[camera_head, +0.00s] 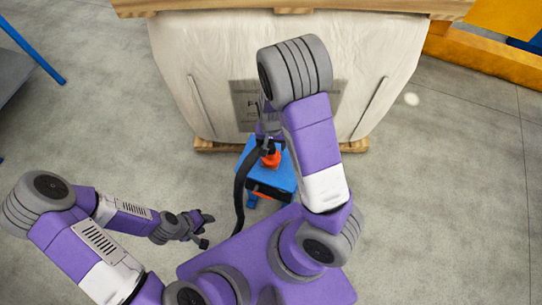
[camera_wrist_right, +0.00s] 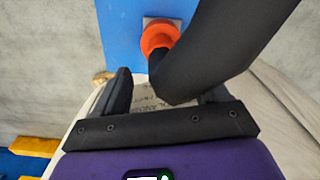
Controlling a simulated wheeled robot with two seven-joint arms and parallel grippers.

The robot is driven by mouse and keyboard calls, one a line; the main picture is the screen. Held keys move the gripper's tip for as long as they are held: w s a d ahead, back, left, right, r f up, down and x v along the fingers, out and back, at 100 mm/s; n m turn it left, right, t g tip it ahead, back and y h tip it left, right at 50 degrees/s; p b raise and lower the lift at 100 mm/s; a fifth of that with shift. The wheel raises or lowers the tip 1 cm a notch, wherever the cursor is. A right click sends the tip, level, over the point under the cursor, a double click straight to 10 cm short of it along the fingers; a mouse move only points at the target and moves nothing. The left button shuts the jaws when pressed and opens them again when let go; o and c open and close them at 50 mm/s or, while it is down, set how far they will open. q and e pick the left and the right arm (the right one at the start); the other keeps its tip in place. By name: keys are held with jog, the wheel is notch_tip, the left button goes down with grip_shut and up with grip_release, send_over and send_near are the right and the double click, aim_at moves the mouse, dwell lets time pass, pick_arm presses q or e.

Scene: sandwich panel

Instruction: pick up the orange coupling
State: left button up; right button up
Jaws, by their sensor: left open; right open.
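The orange coupling (camera_head: 271,160) is at the top of the blue box (camera_head: 283,178); in the right wrist view it shows as an orange ring (camera_wrist_right: 160,32) by a small grey plate on the blue surface. A thick black hose (camera_head: 240,190) bends at the coupling; in the right wrist view the hose (camera_wrist_right: 215,50) covers part of it and most of one finger. My right gripper (camera_head: 268,143) is open close to the coupling and hose; whether it touches either cannot be told. My left gripper (camera_head: 206,230) is open and empty, left of the box.
A large pale wrapped load (camera_head: 210,60) on a wooden pallet (camera_head: 215,146) stands just behind the box. An orange structure (camera_head: 480,62) is at the upper right and a blue bar (camera_head: 32,50) at the upper left. The concrete floor at both sides is clear.

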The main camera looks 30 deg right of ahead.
aim_at(271, 150)
jog(key=f+b, duration=0.1)
jog(key=f, duration=0.1)
jog(key=f+b, duration=0.1)
jog(key=f, duration=0.1)
jog(key=f+b, duration=0.1)
jog(key=f, duration=0.1)
jog(key=shift+w+d+f, duration=0.15)
jog(key=shift+w+f, duration=0.15)
jog(key=shift+f, duration=0.05)
jog(key=shift+r, duration=0.1)
jog(key=c, duration=1.2)
jog(key=shift+r, duration=0.1)
jog(key=shift+c, duration=0.2)
